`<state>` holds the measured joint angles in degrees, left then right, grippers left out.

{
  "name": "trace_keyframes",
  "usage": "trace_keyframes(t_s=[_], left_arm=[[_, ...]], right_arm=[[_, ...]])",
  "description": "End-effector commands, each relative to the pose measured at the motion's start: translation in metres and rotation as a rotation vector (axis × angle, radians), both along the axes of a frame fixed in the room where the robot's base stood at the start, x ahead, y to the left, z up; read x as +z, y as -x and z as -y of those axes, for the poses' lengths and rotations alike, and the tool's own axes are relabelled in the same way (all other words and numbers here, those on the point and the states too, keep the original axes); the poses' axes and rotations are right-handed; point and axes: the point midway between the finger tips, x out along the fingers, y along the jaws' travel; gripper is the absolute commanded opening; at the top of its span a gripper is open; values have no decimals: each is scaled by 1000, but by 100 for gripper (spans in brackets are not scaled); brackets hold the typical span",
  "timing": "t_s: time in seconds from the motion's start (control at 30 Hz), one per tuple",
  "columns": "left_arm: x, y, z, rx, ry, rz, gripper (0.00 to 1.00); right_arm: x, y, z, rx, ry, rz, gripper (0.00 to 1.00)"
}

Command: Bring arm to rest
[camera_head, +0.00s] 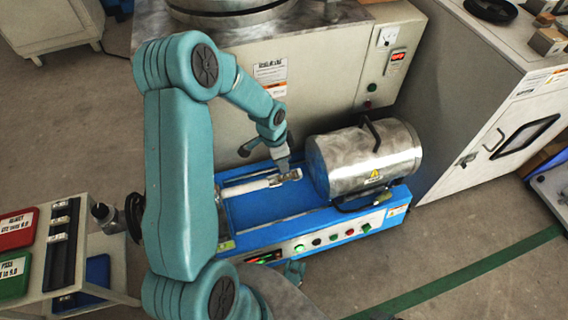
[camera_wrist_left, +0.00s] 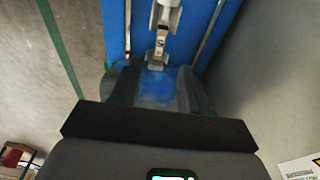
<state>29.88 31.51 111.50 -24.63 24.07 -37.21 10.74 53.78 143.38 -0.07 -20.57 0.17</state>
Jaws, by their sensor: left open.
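My left arm comes in from the left in the head view and reaches over a blue bench machine (camera_head: 270,208). My left gripper (camera_head: 284,164) is just above the metal end of a white rod (camera_head: 247,187) on that machine. In the left wrist view the fingers of my left gripper (camera_wrist_left: 155,88) are dark and apart, with only the blue bed showing between them. The metal rod end (camera_wrist_left: 160,45) lies ahead of the fingertips, and I see nothing held.
A steel cylinder (camera_head: 370,158) with a handle sits at the machine's right end. A large beige cabinet (camera_head: 325,75) stands behind, and a white cabinet (camera_head: 475,110) at the right. A cart with red (camera_head: 17,228) and green (camera_head: 14,275) bins is at the left. Floor is clear in front.

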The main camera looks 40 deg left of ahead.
Motion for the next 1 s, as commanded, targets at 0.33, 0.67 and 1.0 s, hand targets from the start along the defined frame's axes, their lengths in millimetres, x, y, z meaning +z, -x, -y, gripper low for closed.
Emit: trace_keyframes(t_s=[0.33,0.67,1.0], left_arm=[[74,10,-5,1,0,1,46],[82,11,-5,0,1,0,46],[-2,29,129,194,214,-49,46]], right_arm=[[29,5,-5,21,-4,-9,100],[30,6,-6,23,-4,-9,100],[30,6,-5,22,-4,-10,100]])
